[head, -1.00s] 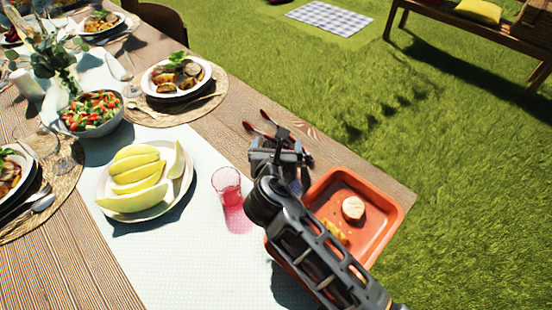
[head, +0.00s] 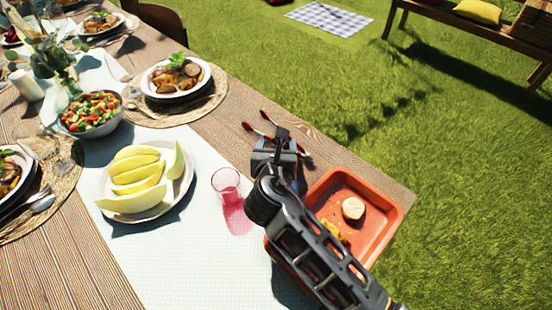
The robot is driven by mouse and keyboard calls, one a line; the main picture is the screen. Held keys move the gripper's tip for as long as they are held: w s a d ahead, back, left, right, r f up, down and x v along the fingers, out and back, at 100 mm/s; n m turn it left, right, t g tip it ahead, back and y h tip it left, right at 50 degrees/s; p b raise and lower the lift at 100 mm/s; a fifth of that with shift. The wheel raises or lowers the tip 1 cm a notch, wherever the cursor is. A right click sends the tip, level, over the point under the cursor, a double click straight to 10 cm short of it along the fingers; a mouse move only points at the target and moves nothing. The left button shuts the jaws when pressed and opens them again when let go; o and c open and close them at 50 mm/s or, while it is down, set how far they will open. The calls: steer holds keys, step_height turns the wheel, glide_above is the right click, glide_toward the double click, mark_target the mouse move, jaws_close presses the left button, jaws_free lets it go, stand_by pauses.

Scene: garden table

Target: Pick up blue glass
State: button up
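My gripper (head: 275,155) is over the table's right part, just left of the orange tray. My own arm covers much of it, and I cannot tell whether its fingers are open or shut. No blue glass shows clearly. A small bluish patch (head: 299,184) shows beside my gripper, mostly hidden by the arm; I cannot tell what it is. A pinkish-red glass (head: 226,181) stands upright on the white runner, left of my gripper and apart from it.
The orange tray (head: 386,237) holds a round pale piece of food (head: 353,208). A plate of melon slices (head: 141,178) is left of the red glass. Red-handled cutlery (head: 267,117) lies behind my gripper. Bare runner lies in front of the red glass.

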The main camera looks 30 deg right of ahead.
steer(key=shift+r, duration=0.2)
steer(key=shift+r, duration=1)
steer(key=shift+r+p, duration=0.3)
steer(key=shift+r, duration=0.6)
steer(key=shift+w+r+v, duration=0.15)
steer(key=shift+r+v, duration=0.15)
steer(key=shift+v, duration=1.9)
steer(key=shift+w+r+v, duration=0.15)
steer(key=shift+r+v, duration=0.2)
steer(key=shift+v, duration=1.85)
steer(key=shift+w+r+v, duration=0.1)
steer(key=shift+r+v, duration=0.2)
steer(key=shift+v, duration=1.9)
